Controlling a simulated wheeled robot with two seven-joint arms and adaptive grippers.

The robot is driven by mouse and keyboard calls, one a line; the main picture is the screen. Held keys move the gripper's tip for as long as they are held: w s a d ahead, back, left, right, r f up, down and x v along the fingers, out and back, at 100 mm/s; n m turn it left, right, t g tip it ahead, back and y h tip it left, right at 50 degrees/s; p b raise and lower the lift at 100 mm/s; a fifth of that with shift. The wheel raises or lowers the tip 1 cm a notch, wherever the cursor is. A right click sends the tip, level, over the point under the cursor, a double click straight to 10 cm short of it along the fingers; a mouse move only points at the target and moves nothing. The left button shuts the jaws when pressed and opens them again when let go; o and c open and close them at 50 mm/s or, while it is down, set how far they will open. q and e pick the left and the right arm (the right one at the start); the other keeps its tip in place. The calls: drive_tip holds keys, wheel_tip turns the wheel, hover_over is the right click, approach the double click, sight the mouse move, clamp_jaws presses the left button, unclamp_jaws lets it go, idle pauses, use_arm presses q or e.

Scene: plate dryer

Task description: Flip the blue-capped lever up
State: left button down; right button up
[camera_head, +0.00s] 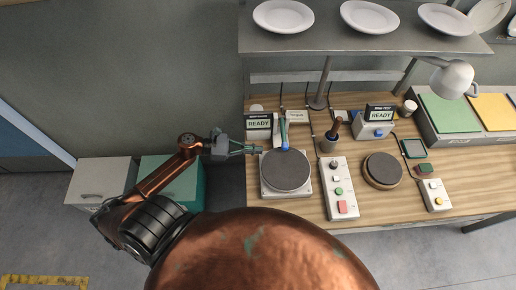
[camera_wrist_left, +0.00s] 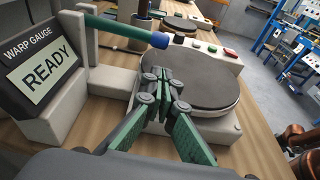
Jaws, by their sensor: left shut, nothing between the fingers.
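In the head view the blue cap (camera_head: 285,145) sits at the plate's back edge. My left gripper (camera_head: 257,149) comes in from the left, just left of the plate. In the left wrist view its green fingertips (camera_wrist_left: 166,82) are together and empty, below the cap in the picture and apart from it. My right gripper is out of view.
The warp gauge display (camera_wrist_left: 43,72) reads READY. The round plate (camera_head: 285,170) sits on a white base. A button box (camera_head: 340,190), a second round disc (camera_head: 383,170) and another READY unit (camera_head: 376,123) stand to the right. A shelf with white plates (camera_head: 283,16) overhangs the back.

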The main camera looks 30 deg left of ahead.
sight(274, 153)
use_arm(q)
drive_tip(key=p+x, duration=0.1)
drive_tip(key=x, duration=0.6)
drive_tip(key=shift+w+d+p, duration=0.2)
drive_tip(key=shift+d+p, duration=0.1)
drive_tip(key=shift+a, duration=0.1)
